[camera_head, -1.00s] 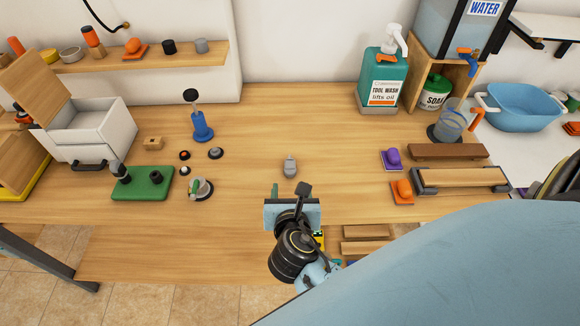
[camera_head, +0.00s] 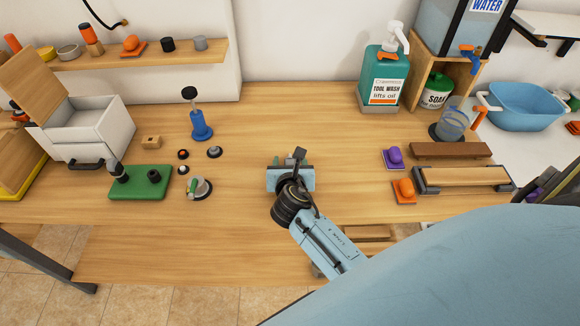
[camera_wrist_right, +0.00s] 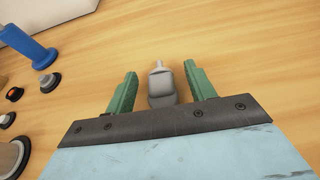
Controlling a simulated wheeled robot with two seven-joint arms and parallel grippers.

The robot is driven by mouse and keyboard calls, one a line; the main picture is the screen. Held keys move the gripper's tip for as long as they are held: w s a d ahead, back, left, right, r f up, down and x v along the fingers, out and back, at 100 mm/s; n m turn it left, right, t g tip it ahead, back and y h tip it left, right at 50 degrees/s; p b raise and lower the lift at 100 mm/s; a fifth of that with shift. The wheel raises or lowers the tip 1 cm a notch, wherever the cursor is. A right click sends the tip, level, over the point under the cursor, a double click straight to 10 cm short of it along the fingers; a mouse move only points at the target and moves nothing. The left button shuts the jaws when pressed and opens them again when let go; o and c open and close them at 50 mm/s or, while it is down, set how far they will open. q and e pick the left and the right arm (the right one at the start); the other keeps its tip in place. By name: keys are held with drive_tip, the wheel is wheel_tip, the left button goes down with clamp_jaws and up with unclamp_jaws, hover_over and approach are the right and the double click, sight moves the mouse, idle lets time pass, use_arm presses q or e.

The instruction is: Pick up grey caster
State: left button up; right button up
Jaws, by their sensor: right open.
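The grey caster (camera_wrist_right: 161,86) lies on the wooden table and shows in the right wrist view. In the right wrist view my right gripper (camera_wrist_right: 160,90) is open, with one green finger on each side of the caster. A gap shows between the caster and each finger; I cannot tell how far the fingertips are above the table. My left gripper is not in view.
A blue hand tool (camera_head: 201,126) stands left of my right gripper. A green block (camera_head: 141,183) and a round grey-topped piece (camera_head: 199,188) lie further left. Purple (camera_head: 394,158) and orange (camera_head: 404,190) pieces lie on the right. The table behind the gripper is clear.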

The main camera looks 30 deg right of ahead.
sight(289, 163)
drive_tip(key=c, duration=1)
wheel_tip(289, 163, up, 9)
drive_tip(key=p, duration=0.3)
drive_tip(key=shift+c, duration=0.2)
drive_tip(key=shift+r, duration=0.55)
drive_tip(key=s+a+r+n+t+y+b, duration=0.2)
drive_tip(key=s+a+r+n+y+b, duration=0.2)
drive_tip(key=a, duration=0.5)
drive_tip(key=s+n+y+b, duration=0.2)
drive_tip(key=y, duration=0.1)
drive_tip(key=shift+b, duration=0.35)
